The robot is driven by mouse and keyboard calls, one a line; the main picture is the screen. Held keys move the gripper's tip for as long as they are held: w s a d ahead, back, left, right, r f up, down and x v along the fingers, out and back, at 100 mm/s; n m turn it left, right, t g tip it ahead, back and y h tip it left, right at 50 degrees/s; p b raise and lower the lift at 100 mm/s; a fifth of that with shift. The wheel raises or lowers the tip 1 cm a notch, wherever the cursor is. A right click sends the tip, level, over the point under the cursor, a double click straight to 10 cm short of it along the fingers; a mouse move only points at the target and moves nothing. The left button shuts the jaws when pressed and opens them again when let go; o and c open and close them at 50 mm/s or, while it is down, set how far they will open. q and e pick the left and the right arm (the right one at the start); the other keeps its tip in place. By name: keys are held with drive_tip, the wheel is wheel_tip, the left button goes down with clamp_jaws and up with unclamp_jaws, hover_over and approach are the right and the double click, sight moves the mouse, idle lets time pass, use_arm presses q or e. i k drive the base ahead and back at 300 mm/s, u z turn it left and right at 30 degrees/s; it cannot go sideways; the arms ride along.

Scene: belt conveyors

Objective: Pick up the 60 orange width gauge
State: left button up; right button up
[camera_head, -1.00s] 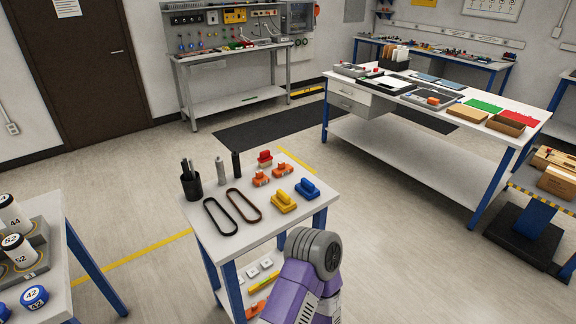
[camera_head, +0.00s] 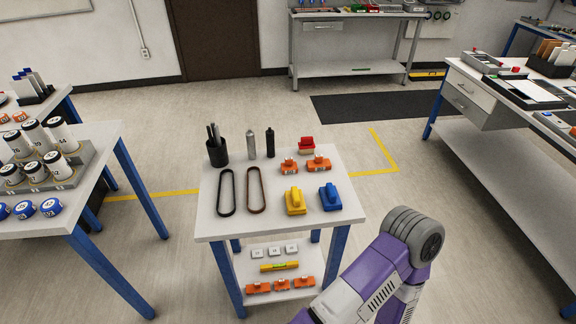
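Several orange pieces are in view, and no number 60 can be read on any of them. Two orange blocks (camera_head: 289,166) (camera_head: 318,163) lie on the small table's top. Several similar orange pieces (camera_head: 281,285) stand in a row on its lower shelf. Small round orange pieces (camera_head: 20,116) lie on the left table, at the picture's left edge, behind white-and-black rollers. Numbered blue round pieces (camera_head: 25,209) sit near that table's front. Only a purple and grey link of my arm shows at lower right; neither gripper is visible.
The small table (camera_head: 210,226) also holds a black cup (camera_head: 217,152), two belt loops (camera_head: 256,190), yellow (camera_head: 295,202) and blue (camera_head: 330,197) blocks and a red piece (camera_head: 307,145). The left table (camera_head: 98,153) carries a roller rack (camera_head: 62,181). Open floor lies between the two tables.

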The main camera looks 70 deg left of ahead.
sight(289, 167)
drive_tip(key=u, duration=1.85)
